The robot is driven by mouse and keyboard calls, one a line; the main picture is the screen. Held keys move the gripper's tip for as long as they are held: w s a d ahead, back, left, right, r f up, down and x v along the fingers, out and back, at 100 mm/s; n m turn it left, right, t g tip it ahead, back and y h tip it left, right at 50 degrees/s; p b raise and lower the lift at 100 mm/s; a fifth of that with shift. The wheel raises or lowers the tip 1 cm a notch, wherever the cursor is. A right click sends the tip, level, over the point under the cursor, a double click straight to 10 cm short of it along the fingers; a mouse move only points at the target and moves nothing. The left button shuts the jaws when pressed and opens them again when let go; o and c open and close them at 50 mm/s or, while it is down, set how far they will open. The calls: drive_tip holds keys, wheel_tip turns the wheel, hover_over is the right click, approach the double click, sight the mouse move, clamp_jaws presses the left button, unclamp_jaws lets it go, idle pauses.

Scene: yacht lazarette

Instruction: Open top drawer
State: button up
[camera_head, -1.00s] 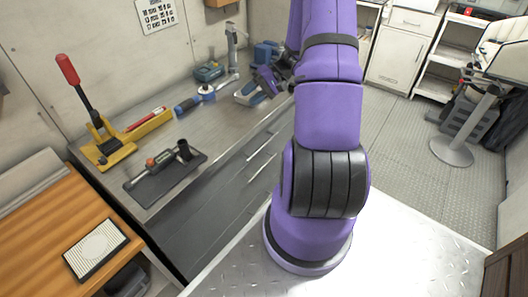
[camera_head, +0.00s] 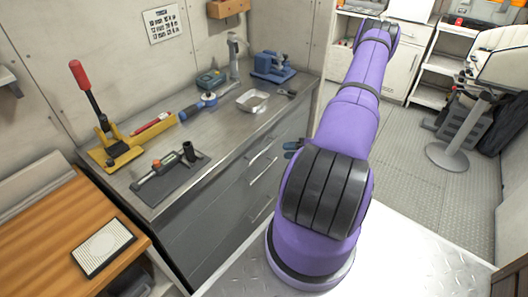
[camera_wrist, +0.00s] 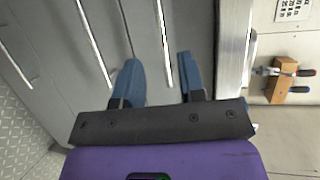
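The top drawer's handle (camera_head: 263,147) is a bright bar high on the grey cabinet front below the steel worktop. In the wrist view the handle (camera_wrist: 165,45) is nearest the worktop edge, and the drawer looks shut. My gripper (camera_wrist: 160,80) is open, with blue fingers on either side of the handle's near end in the picture. I cannot tell how far the fingertips are from the front or whether they touch the handle. In the head view my gripper (camera_head: 292,148) shows only partly beside my purple arm, in front of the cabinet.
Lower handles (camera_wrist: 95,40) run parallel to the top one. The worktop (camera_head: 215,125) carries a yellow-based lever tool (camera_head: 115,150), a metal tray (camera_head: 253,101) and a blue vise (camera_head: 272,67). The floor (camera_head: 385,135) to the right of the cabinet is open.

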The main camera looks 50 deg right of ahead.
sight(264, 149)
drive_tip(key=x, duration=1)
drive_tip(key=shift+w+a, duration=0.15)
drive_tip(key=shift+c, duration=0.2)
clamp_jaws()
